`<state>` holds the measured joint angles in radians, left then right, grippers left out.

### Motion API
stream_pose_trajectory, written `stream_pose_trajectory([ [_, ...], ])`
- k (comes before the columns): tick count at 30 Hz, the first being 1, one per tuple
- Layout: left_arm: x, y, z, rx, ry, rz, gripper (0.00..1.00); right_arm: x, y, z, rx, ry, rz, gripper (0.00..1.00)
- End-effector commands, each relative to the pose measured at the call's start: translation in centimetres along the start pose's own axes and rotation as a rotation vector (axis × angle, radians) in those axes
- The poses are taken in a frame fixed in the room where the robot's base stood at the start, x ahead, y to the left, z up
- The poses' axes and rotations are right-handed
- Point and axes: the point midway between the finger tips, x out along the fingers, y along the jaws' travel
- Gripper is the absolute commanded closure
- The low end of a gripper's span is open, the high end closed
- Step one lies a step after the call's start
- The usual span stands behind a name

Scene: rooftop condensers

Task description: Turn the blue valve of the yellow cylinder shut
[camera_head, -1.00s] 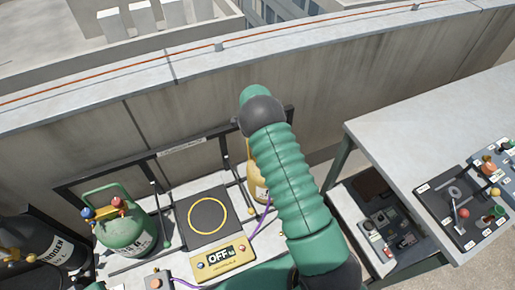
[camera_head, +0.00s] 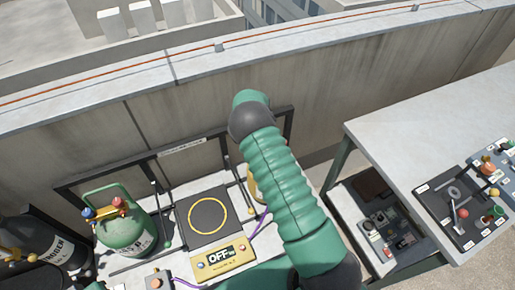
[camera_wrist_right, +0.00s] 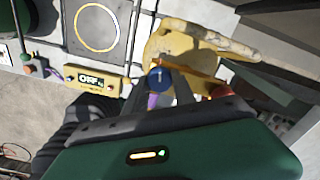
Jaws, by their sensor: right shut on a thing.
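The yellow cylinder (camera_wrist_right: 187,45) lies beyond my right gripper in the right wrist view. In the head view only a sliver of the cylinder (camera_head: 252,186) shows beside my right arm, which hides the rest. The blue valve (camera_wrist_right: 158,76) sits at the fingertips of my right gripper (camera_wrist_right: 164,88), which is shut on it. A red valve knob (camera_wrist_right: 221,91) shows to the right of the fingers. The right gripper is hidden behind my arm in the head view. My left gripper is in neither view.
A green cylinder (camera_head: 127,233) and a black one (camera_head: 40,243) stand at the left. A scale pad (camera_head: 192,225) with an "OFF" display box (camera_head: 225,262) lies beside the yellow cylinder. A black rail and a parapet (camera_head: 330,120) run behind. A grey table (camera_head: 440,125) is at right.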

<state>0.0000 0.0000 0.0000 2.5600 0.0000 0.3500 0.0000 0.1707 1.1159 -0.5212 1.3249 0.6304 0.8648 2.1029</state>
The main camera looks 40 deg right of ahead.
Motion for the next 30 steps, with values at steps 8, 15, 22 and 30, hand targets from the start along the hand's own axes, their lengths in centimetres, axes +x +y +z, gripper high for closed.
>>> stream_pose_trajectory([
  [8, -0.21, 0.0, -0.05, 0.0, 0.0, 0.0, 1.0, -0.39, -0.46, 0.09, 0.173, -0.006, -0.011, 1.0],
  [15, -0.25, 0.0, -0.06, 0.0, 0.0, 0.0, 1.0, -0.38, -0.47, 0.08, 0.249, -0.007, -0.01, 1.0],
  [22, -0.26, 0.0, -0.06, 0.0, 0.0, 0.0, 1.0, -0.37, -0.48, 0.06, 0.267, -0.006, -0.01, 1.0],
  [30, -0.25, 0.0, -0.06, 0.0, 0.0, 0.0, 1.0, -0.36, -0.48, 0.04, 0.266, -0.006, -0.01, 1.0],
])
